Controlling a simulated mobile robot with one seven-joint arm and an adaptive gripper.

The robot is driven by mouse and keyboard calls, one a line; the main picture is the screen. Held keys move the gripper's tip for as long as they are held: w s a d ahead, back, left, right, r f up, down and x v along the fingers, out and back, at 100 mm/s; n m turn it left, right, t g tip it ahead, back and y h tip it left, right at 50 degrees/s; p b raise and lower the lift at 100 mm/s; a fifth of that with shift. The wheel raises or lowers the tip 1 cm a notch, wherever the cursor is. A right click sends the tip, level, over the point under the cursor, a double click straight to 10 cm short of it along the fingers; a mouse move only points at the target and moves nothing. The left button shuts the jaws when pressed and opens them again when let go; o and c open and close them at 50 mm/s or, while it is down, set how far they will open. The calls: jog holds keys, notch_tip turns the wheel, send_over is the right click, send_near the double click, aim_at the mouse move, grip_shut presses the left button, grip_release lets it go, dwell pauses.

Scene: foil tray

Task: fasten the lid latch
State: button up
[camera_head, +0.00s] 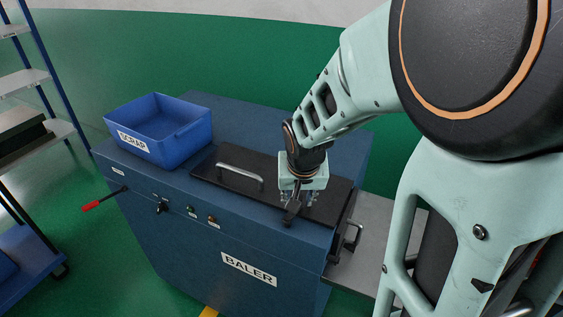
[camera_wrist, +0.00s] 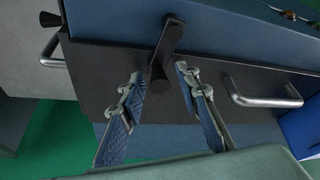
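The black lid (camera_head: 225,170) lies flat and closed on top of the blue baler, with a metal bar handle (camera_head: 240,173). The latch (camera_head: 291,212) is a short dark bar at the lid's front edge; in the wrist view the latch (camera_wrist: 168,45) crosses the seam between the lid (camera_wrist: 95,75) and the blue front part. A round knob sits at its lid-side end. My gripper (camera_head: 298,197) points down over the lid's right part. In the wrist view my gripper (camera_wrist: 160,73) is open, one finger each side of the knob end, with gaps visible. I cannot tell its height above the lid.
A blue scrap bin (camera_head: 160,130) stands on the baler's left top. The baler (camera_head: 200,220) has small front controls and a red-tipped lever (camera_head: 100,199) at left. A grey side table (camera_head: 375,240) adjoins its right. A shelf rack (camera_head: 30,150) stands far left.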

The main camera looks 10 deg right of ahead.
grip_shut()
dwell(0.3)
jog(key=shift+w+a+n+y, duration=0.15)
jog(key=shift+a+n+y, duration=0.15)
jog(key=shift+n, duration=0.5)
grip_release()
jog(key=shift+d, duration=0.1)
